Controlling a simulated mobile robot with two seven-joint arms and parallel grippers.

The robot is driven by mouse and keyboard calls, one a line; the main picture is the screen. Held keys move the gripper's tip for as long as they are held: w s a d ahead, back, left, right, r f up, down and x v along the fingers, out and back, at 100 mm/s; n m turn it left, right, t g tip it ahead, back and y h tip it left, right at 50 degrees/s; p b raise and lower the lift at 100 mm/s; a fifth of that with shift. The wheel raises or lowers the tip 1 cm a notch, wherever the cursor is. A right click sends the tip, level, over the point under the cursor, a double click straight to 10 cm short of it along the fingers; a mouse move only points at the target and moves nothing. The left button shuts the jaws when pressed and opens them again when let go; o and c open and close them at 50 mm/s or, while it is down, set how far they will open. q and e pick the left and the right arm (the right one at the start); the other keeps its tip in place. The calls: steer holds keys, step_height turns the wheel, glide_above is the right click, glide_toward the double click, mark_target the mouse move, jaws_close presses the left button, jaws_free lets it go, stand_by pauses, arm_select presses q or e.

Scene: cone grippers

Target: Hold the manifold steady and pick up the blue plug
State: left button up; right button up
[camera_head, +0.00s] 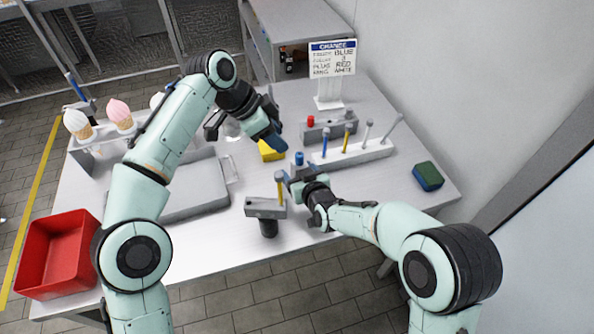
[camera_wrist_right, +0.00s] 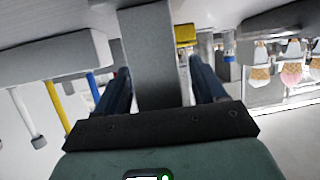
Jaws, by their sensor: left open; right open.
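The blue plug (camera_head: 299,158) stands on the table just beyond my right gripper; a small blue piece (camera_wrist_right: 228,58), likely the same plug, shows in the right wrist view. A grey block (camera_head: 325,131) bearing a red plug (camera_head: 310,121) stands behind the tool rack; it looks like the manifold, but I cannot be sure. My left gripper (camera_head: 272,141) is open and empty above the table, near the yellow block. My right gripper (camera_wrist_right: 160,85) is open, with a grey bar (camera_wrist_right: 150,50) between its fingers. I cannot tell whether they touch the bar.
A rack (camera_head: 352,154) holds several handled tools. A grey block (camera_head: 265,207) with a yellow-handled tool stands at the front edge. A yellow block (camera_head: 271,150), a sponge (camera_head: 428,176), a sign (camera_head: 333,60), ice cream cones (camera_head: 119,114) and a red bin (camera_head: 58,254) surround the work area.

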steer(key=shift+w+a+f, duration=0.15)
steer(key=shift+w+a, duration=0.05)
steer(key=shift+w, duration=0.15)
steer(key=shift+c, duration=0.3)
steer(key=c, duration=1.1)
arm_select(q)
steer(key=shift+o, duration=0.9)
arm_select(e)
steer(key=shift+c, duration=0.2)
arm_select(q)
steer(key=n+t+y, duration=0.3)
steer(key=n+y, duration=0.3)
steer(key=n, duration=1)
glide_toward(300, 155)
steer(key=x, duration=1)
